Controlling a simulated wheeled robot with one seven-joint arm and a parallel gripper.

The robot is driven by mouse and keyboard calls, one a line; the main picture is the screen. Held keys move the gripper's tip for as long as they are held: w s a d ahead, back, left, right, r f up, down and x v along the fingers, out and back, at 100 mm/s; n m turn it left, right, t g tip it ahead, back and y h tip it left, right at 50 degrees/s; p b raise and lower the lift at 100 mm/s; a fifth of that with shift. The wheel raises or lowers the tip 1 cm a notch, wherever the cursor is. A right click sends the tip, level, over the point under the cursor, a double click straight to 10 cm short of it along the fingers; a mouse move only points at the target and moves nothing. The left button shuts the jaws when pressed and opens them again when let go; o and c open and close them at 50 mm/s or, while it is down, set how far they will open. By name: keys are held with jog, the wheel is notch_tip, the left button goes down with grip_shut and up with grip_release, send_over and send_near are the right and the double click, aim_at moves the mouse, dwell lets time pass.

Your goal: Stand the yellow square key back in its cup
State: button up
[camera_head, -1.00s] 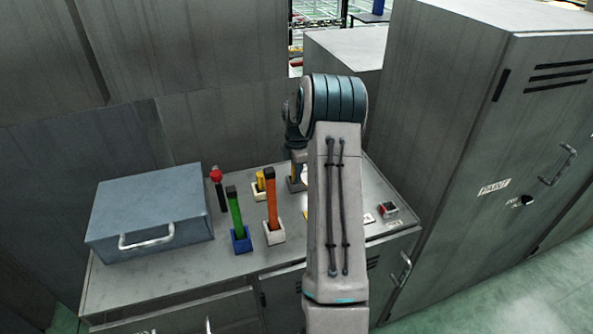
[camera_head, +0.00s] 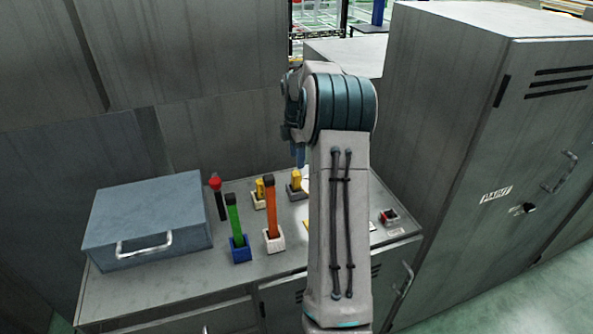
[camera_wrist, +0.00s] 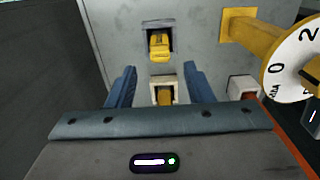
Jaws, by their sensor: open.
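A yellow key (camera_head: 296,181) stands upright in a grey cup (camera_head: 298,194) at the back of the cabinet top; it also shows in the wrist view (camera_wrist: 159,44). A second yellow key (camera_head: 260,189) stands in a white cup (camera_head: 258,202) to its left, and shows lower in the wrist view (camera_wrist: 165,95). I cannot tell for sure which is the square one. My gripper (camera_wrist: 160,86) is open and empty, above the cups, with its fingers apart from both keys. In the head view its fingers (camera_head: 298,155) are partly hidden by my arm.
A green key (camera_head: 234,216) in a blue cup and an orange key (camera_head: 271,208) in a white cup stand nearer. A red-knobbed black handle (camera_head: 217,192) and a blue-grey case (camera_head: 148,215) are at left. A white dial (camera_wrist: 297,60) shows at right in the wrist view.

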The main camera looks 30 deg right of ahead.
notch_tip(320, 180, up, 3)
jog(key=shift+f, duration=0.15)
dwell(0.4)
